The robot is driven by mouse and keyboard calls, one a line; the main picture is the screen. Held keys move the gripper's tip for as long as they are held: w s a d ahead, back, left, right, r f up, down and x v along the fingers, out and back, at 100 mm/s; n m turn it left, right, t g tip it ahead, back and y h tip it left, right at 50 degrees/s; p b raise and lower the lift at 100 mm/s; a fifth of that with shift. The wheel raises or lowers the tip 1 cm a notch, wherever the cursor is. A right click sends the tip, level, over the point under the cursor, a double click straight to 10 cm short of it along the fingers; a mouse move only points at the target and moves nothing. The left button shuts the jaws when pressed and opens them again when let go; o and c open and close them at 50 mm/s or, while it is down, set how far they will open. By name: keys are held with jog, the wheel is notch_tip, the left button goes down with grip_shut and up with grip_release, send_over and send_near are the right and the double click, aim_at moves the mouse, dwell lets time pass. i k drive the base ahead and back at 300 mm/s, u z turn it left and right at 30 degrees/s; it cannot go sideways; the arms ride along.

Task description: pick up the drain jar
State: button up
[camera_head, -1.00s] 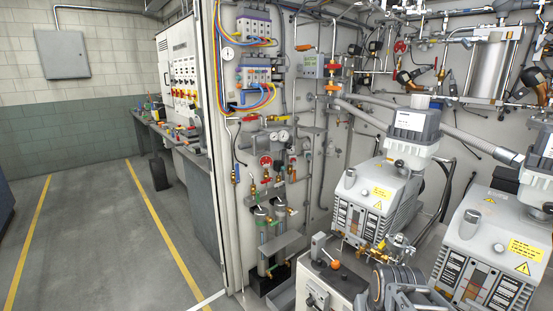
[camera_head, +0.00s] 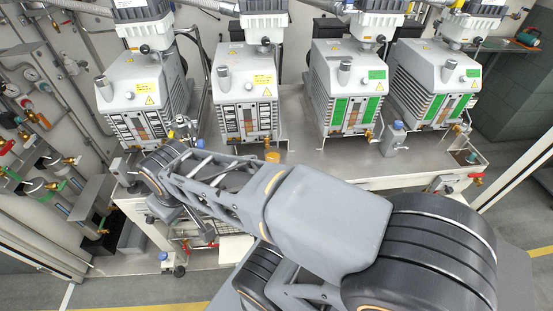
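A small amber, jar-like vessel (camera_head: 272,156) stands on the pale bench in front of the second pump from the left. It may be the drain jar, but it is too small to be sure. My arm lies across the lower middle of the view and partly covers the bench front. Its far end, with my gripper (camera_head: 204,236), is at the left near the bench's front edge, left of and apart from the amber vessel. The fingers are too small and overlapped by the arm to tell open from shut.
Several grey vacuum pumps (camera_head: 246,88) stand in a row along the bench (camera_head: 330,165). A grey fitting with a blue top (camera_head: 394,138) stands between the two right pumps. Valves and pipes (camera_head: 45,160) crowd the left wall. Bare bench shows right of the amber vessel.

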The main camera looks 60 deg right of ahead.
aim_at(273, 154)
jog(key=z, duration=1.65)
jog(key=k, duration=0.65)
jog(key=z, duration=0.15)
jog(key=i, duration=0.7)
jog(key=u, duration=0.5)
